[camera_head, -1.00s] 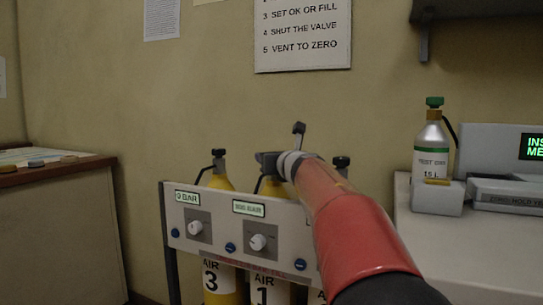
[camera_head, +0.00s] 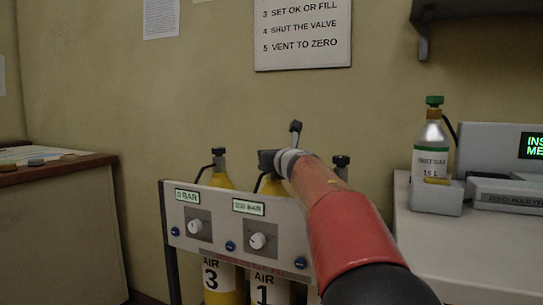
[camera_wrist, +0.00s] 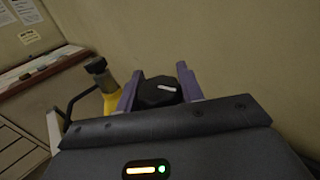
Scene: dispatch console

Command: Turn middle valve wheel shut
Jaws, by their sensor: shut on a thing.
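The middle valve wheel (camera_wrist: 160,92) is a black knob with a pale mark on its top. In the wrist view it sits between the two purple fingers of my gripper (camera_wrist: 158,90), which is shut on it. In the head view my gripper (camera_head: 268,160) is over the middle yellow cylinder (camera_head: 272,186), and my arm hides the wheel. The left cylinder (camera_head: 219,182) has its own black valve wheel (camera_head: 218,151), also visible in the wrist view (camera_wrist: 96,66). The right valve wheel (camera_head: 341,160) shows just right of my arm.
A white panel (camera_head: 215,250) with gauges and white knobs stands in front of the cylinders. A counter (camera_head: 480,240) at right holds a test gas bottle (camera_head: 431,145) and a grey device. A desk (camera_head: 60,225) stands at left. The wall is close behind.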

